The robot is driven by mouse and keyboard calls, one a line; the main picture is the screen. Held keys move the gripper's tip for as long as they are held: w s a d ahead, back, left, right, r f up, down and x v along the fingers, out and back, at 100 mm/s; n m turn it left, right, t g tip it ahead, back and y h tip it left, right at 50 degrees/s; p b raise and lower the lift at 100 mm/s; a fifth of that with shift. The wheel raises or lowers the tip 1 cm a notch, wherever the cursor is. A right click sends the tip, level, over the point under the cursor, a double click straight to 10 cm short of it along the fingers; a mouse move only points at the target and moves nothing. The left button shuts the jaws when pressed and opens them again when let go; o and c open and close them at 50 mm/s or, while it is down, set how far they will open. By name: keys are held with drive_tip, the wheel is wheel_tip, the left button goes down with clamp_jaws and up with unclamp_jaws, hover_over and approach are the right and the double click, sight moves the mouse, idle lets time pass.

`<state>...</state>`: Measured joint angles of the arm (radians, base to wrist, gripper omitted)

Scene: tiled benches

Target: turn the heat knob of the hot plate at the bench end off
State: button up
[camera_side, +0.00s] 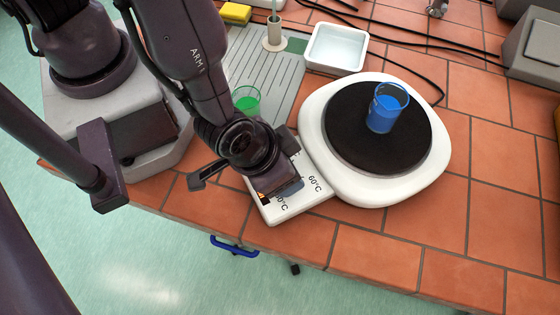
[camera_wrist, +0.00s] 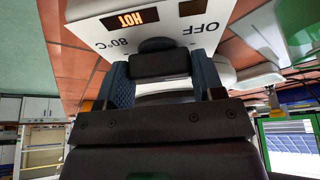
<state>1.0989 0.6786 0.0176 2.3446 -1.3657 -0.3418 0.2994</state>
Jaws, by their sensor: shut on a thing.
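The white hot plate (camera_side: 316,120) has a round black top and stands at the near bench end, with a beaker of blue liquid (camera_side: 385,112) on it. Its control panel (camera_side: 307,197) juts toward the near edge, with 60°C legible there in the side view. In the wrist view the panel (camera_wrist: 215,12) shows a lit HOT display (camera_wrist: 130,19) and the marks 80°C and OFF. My gripper (camera_wrist: 162,76) is over the panel, its blue-grey fingers shut on the dark heat knob (camera_wrist: 158,62). My gripper hides the knob in the side view. The knob's pointer direction cannot be told.
A white tray (camera_side: 338,66), a grey ribbed drainer (camera_side: 262,65) and a beaker of green liquid (camera_side: 246,100) stand behind my gripper. Black cables (camera_side: 425,82) run past the hot plate. A grey device (camera_side: 530,50) is at far right. Tiles at front right are clear.

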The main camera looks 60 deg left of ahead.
idle(0.4)
drive_tip(key=o, duration=0.9)
drive_tip(key=v, duration=1.3)
drive_tip(key=shift+w, duration=0.1)
drive_tip(key=shift+d, duration=0.1)
